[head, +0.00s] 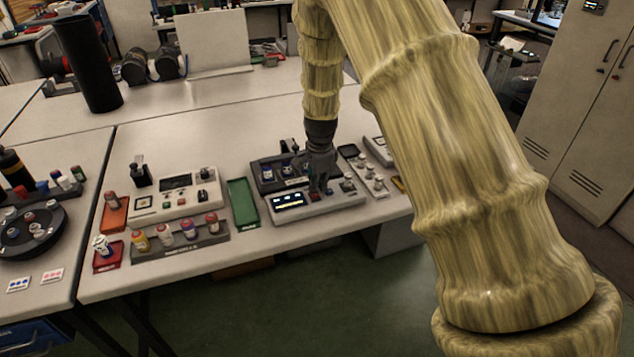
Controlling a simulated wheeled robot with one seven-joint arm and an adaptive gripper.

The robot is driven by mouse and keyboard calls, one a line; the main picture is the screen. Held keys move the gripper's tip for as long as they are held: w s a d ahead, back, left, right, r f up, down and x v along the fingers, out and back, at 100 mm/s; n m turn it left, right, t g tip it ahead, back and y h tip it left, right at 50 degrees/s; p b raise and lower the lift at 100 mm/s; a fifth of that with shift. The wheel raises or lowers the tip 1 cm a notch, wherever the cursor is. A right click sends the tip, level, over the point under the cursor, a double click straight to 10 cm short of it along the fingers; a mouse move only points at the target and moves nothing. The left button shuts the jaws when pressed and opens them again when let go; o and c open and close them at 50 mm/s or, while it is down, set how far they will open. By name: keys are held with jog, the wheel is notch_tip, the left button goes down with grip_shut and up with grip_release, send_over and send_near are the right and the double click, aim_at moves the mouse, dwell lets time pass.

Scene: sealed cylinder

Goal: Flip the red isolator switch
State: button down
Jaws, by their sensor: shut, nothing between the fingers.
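A pale control box (350,195) with a lit display (288,200) stands near the front edge of the table. My gripper (319,182) points down over the middle of this box, with its fingers together and nothing seen between them. A small red part, perhaps the red isolator switch (313,194), shows at the fingertips. The fingers partly cover it, so its position and whether they touch it cannot be told.
A dark tray (266,177) with small items lies behind the box. A green tray (242,203) is to its left, then another control box (176,205) and a rack of bottles (180,244). A narrow tray of small parts (377,183) stands close on the right. Open tabletop (215,115) lies behind.

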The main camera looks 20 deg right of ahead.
jog(key=shift+s+r, duration=0.1)
jog(key=shift+s, duration=0.3)
jog(key=shift+r, duration=0.1)
jog(key=r+p, duration=0.2)
jog(key=p, duration=0.1)
jog(key=r+p, duration=0.1)
jog(key=r, duration=0.1)
jog(key=shift+w+r, duration=0.1)
jog(key=shift+w, duration=0.25)
jog(key=shift+w+d+r+b, duration=0.1)
jog(key=shift+w+r+b, duration=0.1)
jog(key=shift+r+b, duration=0.15)
notch_tip(320, 180, up, 9)
jog(key=w+b, duration=0.1)
jog(key=shift+f+b, duration=0.15)
jog(key=shift+b, duration=0.15)
